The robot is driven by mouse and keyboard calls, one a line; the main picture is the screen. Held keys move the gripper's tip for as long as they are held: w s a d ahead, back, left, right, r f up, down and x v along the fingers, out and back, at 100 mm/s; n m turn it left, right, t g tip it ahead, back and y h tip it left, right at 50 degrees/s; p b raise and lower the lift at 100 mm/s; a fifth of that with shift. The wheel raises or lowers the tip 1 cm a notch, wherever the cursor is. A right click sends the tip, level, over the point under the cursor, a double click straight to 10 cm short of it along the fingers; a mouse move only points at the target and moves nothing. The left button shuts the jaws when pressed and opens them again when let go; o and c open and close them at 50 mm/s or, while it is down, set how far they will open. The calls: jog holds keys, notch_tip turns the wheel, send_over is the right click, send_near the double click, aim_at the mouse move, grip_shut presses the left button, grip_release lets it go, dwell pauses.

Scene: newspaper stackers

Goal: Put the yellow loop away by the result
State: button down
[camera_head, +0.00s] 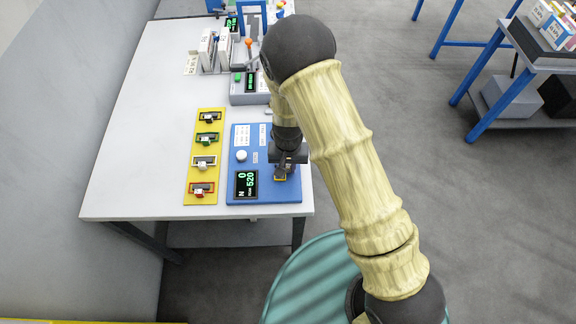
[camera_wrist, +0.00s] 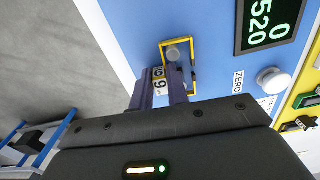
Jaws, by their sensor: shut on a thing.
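The yellow loop (camera_wrist: 194,68) is a thin rectangular frame with a numbered tag (camera_wrist: 158,79). In the wrist view it lies at the blue panel, around a grey round post (camera_wrist: 173,54). My gripper (camera_wrist: 163,84) is shut on the tag end of the loop. In the head view my gripper (camera_head: 281,174) is low over the right side of the blue device (camera_head: 262,139) and hides most of the loop. The device's display (camera_head: 246,184) reads 0 and 520 in green. The display also shows in the wrist view (camera_wrist: 268,22).
A yellow rack (camera_head: 203,145) left of the device has several framed slots, including green and red ones, each with a small tagged piece. A grey device (camera_head: 250,88) and upright white boxes (camera_head: 208,48) stand farther back. The left of the white table (camera_head: 150,130) is clear.

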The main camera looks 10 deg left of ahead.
aim_at(288, 167)
notch_tip(288, 167, up, 10)
jog(key=shift+f+b, duration=0.2)
jog(key=shift+b, duration=0.6)
jog(key=w+d+f, duration=0.2)
jog(key=d, duration=0.6)
jog(key=w+d+f+m, duration=0.1)
jog(key=w+d+f, duration=0.1)
jog(key=d, duration=0.6)
jog(key=w+d+f+m, duration=0.1)
jog(key=w+d+f, duration=0.2)
jog(key=d, duration=0.5)
jog(key=shift+w+d, duration=0.35)
jog(key=shift+w, duration=0.1)
jog(key=shift+d, duration=0.15)
